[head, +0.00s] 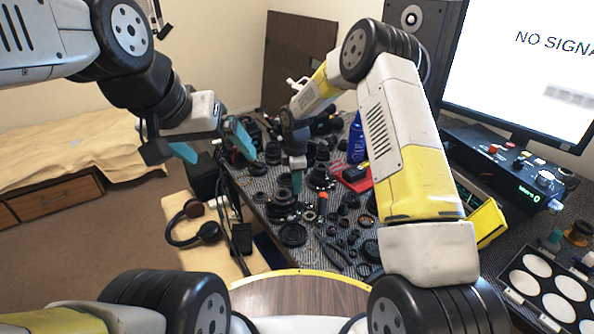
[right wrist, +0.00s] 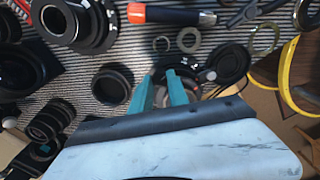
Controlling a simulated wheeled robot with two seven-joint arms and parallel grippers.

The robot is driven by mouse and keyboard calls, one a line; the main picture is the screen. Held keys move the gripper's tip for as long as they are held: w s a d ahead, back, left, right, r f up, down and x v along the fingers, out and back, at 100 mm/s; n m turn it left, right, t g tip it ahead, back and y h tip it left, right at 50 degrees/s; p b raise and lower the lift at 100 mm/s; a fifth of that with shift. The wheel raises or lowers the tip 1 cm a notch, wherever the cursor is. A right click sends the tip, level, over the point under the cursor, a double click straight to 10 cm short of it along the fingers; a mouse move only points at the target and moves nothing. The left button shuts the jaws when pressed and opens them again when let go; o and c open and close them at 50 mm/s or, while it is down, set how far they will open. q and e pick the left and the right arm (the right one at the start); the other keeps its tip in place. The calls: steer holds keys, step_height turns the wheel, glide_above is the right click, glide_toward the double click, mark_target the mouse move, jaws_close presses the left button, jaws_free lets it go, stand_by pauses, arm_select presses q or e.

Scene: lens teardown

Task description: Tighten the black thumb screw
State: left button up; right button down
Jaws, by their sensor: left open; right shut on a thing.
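My right gripper (head: 297,178) points down among the lens parts on the patterned table. In the right wrist view its two teal fingers (right wrist: 161,92) stand a small gap apart, shut on a small dark thing. I take this to be the black thumb screw, but the fingers hide most of it. A round black lens part (right wrist: 182,72) lies right by the fingertips; I cannot tell if they touch. My left gripper (head: 212,146) is open and empty, raised at the left beyond the table's edge.
Black rings and lens barrels crowd the table. A blue bottle (head: 357,138) and a red tray (head: 355,182) stand behind to the right.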

steer(key=shift+m, duration=1)
steer(key=c, duration=1.3)
jaws_free()
steer(key=shift+o, duration=0.2)
steer(key=shift+r, duration=3.95)
